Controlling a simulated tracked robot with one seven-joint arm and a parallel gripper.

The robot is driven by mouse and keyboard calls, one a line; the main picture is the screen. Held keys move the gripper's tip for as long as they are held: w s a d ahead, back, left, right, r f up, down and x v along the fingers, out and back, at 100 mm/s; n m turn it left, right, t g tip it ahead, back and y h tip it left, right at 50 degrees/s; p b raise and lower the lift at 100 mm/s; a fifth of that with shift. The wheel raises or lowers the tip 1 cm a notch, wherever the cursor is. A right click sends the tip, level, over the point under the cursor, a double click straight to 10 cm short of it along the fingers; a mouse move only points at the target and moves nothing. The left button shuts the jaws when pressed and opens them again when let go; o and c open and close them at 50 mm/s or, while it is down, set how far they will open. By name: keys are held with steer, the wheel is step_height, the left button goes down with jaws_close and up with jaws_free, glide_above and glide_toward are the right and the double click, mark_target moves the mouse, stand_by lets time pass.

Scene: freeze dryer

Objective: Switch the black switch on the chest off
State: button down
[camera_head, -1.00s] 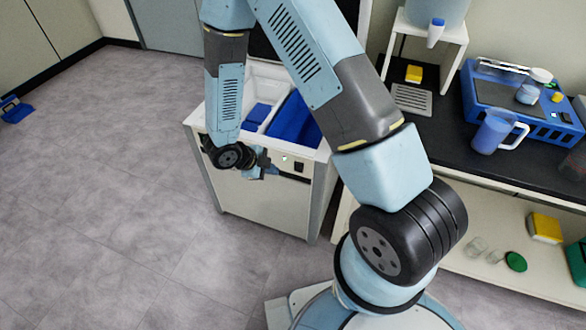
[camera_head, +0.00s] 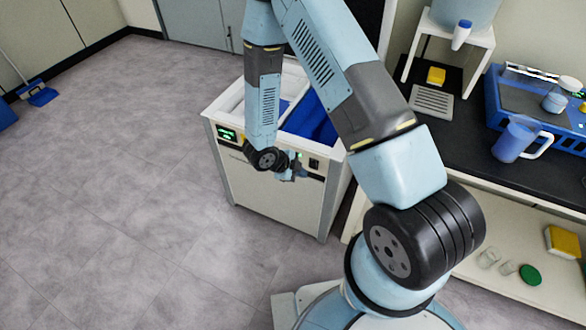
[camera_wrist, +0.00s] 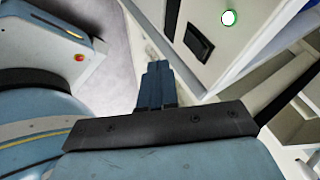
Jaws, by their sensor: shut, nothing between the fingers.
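The white chest (camera_head: 275,205) stands with its top open and blue inside. The black switch (camera_head: 314,163) is at the right end of its front panel. In the wrist view the black switch (camera_wrist: 198,42) is a dark rocker in a frame, with a lit green round light (camera_wrist: 229,18) beside it. My gripper (camera_head: 298,172) is in front of the panel, a little left of the switch. In the wrist view my gripper (camera_wrist: 156,72) is shut and empty, its tips below and left of the switch, seemingly apart from it. Which way the rocker is tipped is unclear.
A green-lit display (camera_head: 228,134) is at the chest's left front. A black counter (camera_head: 455,125) stands to the right with a blue jug (camera_head: 514,139) and a blue device (camera_head: 497,105). The floor left and in front of the chest is clear.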

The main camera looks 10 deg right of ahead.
mark_target(315, 164)
steer(key=w+d, duration=0.1)
steer(key=w, duration=0.1)
steer(key=w+d+f, duration=0.1)
steer(key=d, duration=0.1)
steer(key=shift+w+d, duration=0.15)
steer(key=shift+w, duration=0.2)
steer(key=shift+w+d+r, duration=0.1)
steer(key=shift+w+d, duration=0.1)
steer(key=shift+w, duration=0.05)
steer(key=shift+r, duration=0.1)
steer(key=shift+r, duration=0.7)
